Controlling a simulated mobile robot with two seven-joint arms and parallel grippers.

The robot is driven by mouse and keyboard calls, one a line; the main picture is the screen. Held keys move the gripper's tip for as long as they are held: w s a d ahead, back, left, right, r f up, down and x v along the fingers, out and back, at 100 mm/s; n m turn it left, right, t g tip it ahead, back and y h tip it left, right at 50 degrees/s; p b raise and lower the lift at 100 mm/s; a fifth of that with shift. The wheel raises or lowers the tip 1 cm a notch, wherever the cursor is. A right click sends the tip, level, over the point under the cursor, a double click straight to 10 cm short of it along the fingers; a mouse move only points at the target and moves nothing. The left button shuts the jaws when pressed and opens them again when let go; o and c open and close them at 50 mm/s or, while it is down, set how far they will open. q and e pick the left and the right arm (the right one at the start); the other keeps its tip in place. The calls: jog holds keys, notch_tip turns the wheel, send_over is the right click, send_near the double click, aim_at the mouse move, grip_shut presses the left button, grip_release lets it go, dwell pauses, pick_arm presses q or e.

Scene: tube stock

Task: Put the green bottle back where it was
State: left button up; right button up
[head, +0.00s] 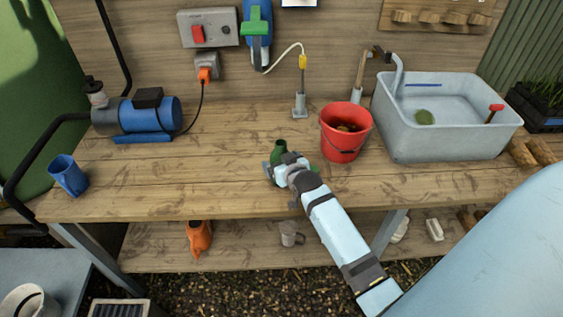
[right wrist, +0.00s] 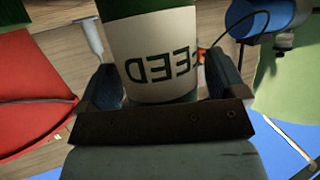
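The green bottle (head: 279,149) is in the middle of the bench area, mostly hidden by my right gripper in the head view; only its dark green neck and a bit of its side show. In the right wrist view the bottle (right wrist: 150,55) fills the space between the fingers, with a cream label reading "FEED" upside down. My right gripper (head: 281,168) is closed around it, a finger on each side. Whether the bottle's base touches the bench is hidden. My left gripper is not in the head view.
A red bucket (head: 344,137) stands just right of the gripper, with a grey sink (head: 440,140) beyond. A metal stand (head: 300,104) is behind. A blue pump (head: 150,114) and blue cup (head: 68,175) are at left. The bench (head: 190,185) between cup and bottle is clear.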

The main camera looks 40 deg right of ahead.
jog(key=shift+s+r, duration=0.15)
jog(key=shift+r, duration=0.05)
jog(key=v, duration=1.1)
jog(key=s+a+f+n+g+y, duration=0.2)
jog(key=s+a+f+n+y, duration=0.2)
jog(key=s+a+f, duration=0.9)
jog(key=s+a+y, duration=0.1)
jog(key=s+a, duration=0.2)
jog(key=shift+s+f+n, duration=0.25)
jog(key=shift+f+n, duration=0.1)
jog(key=shift+n, duration=0.05)
